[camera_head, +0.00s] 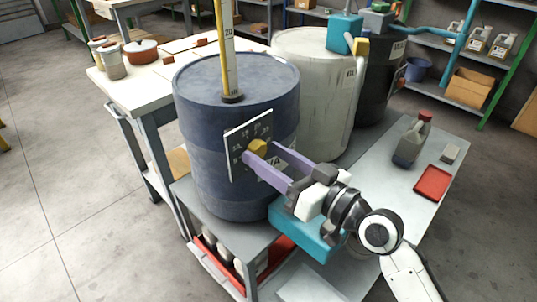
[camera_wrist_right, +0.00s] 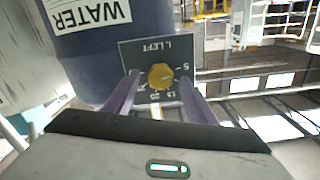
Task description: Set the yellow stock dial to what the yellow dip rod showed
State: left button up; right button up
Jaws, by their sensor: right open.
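The yellow dial knob (camera_head: 258,146) sits on a dark number plate (camera_head: 238,140) on the front of the blue drum (camera_head: 205,170). In the wrist view the knob (camera_wrist_right: 160,76) lies between the lavender fingers of my right gripper (camera_wrist_right: 160,88), which is open. Whether a finger touches the knob, I cannot tell. In the head view the right gripper (camera_head: 258,158) reaches in from the lower right. The yellow dip rod (camera_head: 228,55) stands upright in the drum top; a 20 mark shows high on it. The knob's exact setting is unclear. My left gripper is out of view.
A white drum (camera_head: 310,85) and a black drum (camera_head: 385,80) stand behind. A teal block (camera_head: 300,232) shows below my right gripper. A white table (camera_head: 150,85) is at left.

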jog(key=shift+w+a, duration=0.15)
jog(key=shift+c, duration=0.2)
jog(key=c, duration=1)
